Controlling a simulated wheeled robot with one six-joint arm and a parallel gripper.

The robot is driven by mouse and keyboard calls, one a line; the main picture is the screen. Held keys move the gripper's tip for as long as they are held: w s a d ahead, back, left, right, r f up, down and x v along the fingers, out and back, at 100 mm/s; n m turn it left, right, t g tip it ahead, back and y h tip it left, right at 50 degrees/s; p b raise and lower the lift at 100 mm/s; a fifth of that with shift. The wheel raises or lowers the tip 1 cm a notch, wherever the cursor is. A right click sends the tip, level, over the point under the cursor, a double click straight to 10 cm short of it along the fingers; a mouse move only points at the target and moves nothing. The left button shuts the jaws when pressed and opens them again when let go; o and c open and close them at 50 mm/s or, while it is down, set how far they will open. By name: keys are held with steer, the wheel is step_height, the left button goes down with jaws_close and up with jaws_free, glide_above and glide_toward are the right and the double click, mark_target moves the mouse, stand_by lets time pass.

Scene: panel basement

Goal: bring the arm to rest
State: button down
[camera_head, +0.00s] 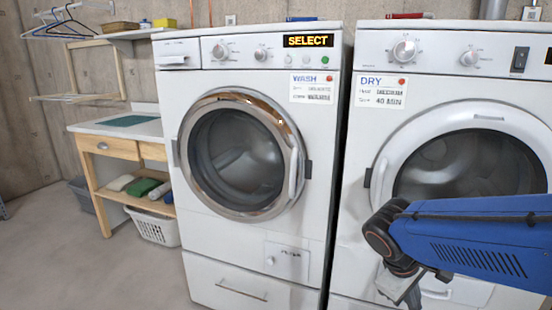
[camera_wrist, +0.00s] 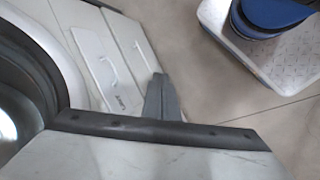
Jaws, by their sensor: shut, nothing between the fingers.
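My arm, with its blue link, reaches in from the right edge of the head view, in front of the dryer (camera_head: 453,95). My gripper (camera_head: 411,296) hangs low at the arm's end, pointing down, partly hidden by the arm. In the wrist view my gripper (camera_wrist: 159,80) shows its grey fingers together with nothing between them. The washer (camera_head: 255,240) stands left of the dryer. Its round door (camera_head: 290,140) looks closed, and its display reads SELECT. The dryer's round door (camera_head: 490,115) also looks closed.
A wooden side table (camera_head: 120,145) stands left of the washer, with folded cloths on its lower shelf. A white basket (camera_head: 155,227) is on the floor beneath. Hangers (camera_head: 65,22) hang at upper left. The floor at lower left is clear.

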steer(key=s+a+r+m+t+y, duration=0.2)
steer(key=s+r+m+t+y, duration=0.1)
steer(key=s+m, duration=0.3)
steer(key=shift+s+a+r+t+y, duration=0.4)
steer(key=shift+s+r+y, duration=0.4)
steer(key=shift+s+y, duration=0.1)
stand_by(0.3)
